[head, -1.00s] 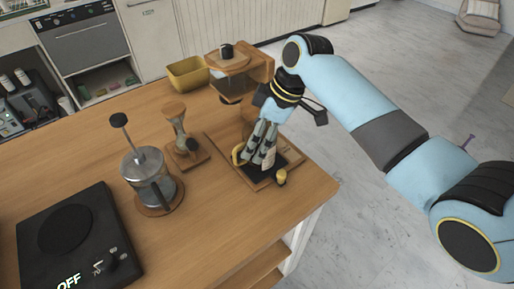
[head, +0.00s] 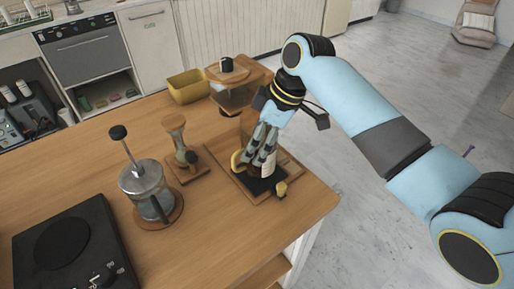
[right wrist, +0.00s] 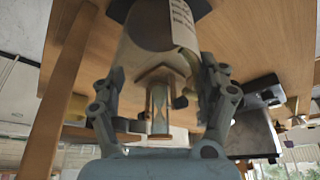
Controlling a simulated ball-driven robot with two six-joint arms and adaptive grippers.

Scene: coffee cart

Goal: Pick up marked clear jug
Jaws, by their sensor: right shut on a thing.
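The marked clear jug (head: 268,165) is mostly hidden behind my right gripper in the head view. Its pale label shows low beside the fingers. In the right wrist view, the clear jug (right wrist: 150,50) stands between the two fingers, with a white label with dark print on its wall. My right gripper (head: 262,150) is shut on the jug, over a black mat (head: 262,186) on a wooden tray (head: 222,158). It also shows in the right wrist view (right wrist: 163,80). I cannot tell whether the jug touches the mat. My left gripper is not in view.
A glass press (head: 148,188) stands left of the tray, with an hourglass-shaped item (head: 177,138) between. A black hot plate (head: 72,250) is at the front left. A wooden stand (head: 235,88) and yellow bin (head: 188,86) are behind. A small yellow-topped item (head: 281,189) is at the tray's front.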

